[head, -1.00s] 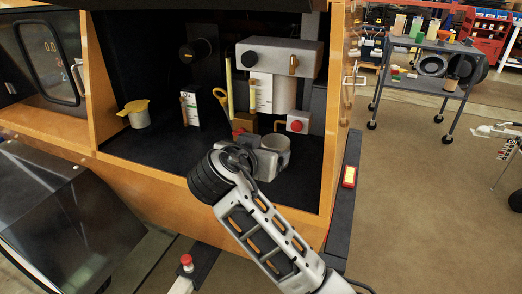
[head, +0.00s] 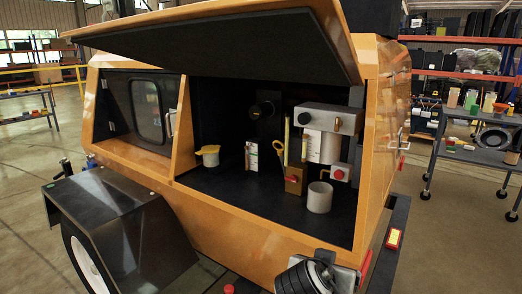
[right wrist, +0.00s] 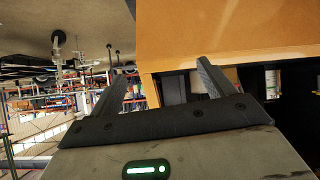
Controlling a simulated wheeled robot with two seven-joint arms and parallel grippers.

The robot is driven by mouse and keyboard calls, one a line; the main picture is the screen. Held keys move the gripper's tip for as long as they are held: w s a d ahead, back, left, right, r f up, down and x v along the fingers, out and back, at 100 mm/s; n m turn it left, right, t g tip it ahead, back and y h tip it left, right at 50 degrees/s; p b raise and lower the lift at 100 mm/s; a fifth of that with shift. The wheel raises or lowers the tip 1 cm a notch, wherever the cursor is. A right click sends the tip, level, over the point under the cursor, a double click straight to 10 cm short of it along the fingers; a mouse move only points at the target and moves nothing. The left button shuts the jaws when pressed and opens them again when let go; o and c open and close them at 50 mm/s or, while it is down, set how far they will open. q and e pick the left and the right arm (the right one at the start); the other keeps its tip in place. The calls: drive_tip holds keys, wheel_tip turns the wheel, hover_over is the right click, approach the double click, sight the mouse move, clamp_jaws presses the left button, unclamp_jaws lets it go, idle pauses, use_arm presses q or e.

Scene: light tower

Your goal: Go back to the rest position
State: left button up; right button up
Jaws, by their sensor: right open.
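My left gripper is not in view.
In the open compartment stand a grey cup (head: 319,198), a yellow-lidded container (head: 209,156), a white box (head: 251,156) and a grey unit (head: 328,120). The raised lid (head: 220,45) overhangs it.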

drive_tip(key=s+d+f+n+g+y, duration=0.2)
drive_tip(key=s+f, duration=0.2)
drive_tip(key=s, duration=0.5)
drive_tip(key=s+d+f+n+g+y, duration=0.2)
drive_tip(key=s+f+n, duration=0.15)
drive_tip(key=s, duration=0.65)
drive_tip(key=s+d+f+n+g+y, duration=0.25)
drive_tip(key=s+f, duration=0.25)
drive_tip(key=s, duration=0.4)
use_arm(q)
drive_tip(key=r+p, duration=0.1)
drive_tip(key=p, duration=0.2)
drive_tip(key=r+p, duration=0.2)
drive_tip(key=p, duration=0.2)
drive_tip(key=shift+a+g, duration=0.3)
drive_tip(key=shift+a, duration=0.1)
use_arm(e)
drive_tip(key=w+a+r+t+y, duration=0.3)
drive_tip(key=w+a+t, duration=0.3)
drive_tip(key=w+t, duration=0.1)
drive_tip(key=shift+a+r+m+t, duration=0.25)
drive_tip(key=shift+r+m+t, duration=0.05)
drive_tip(key=shift+t, duration=0.15)
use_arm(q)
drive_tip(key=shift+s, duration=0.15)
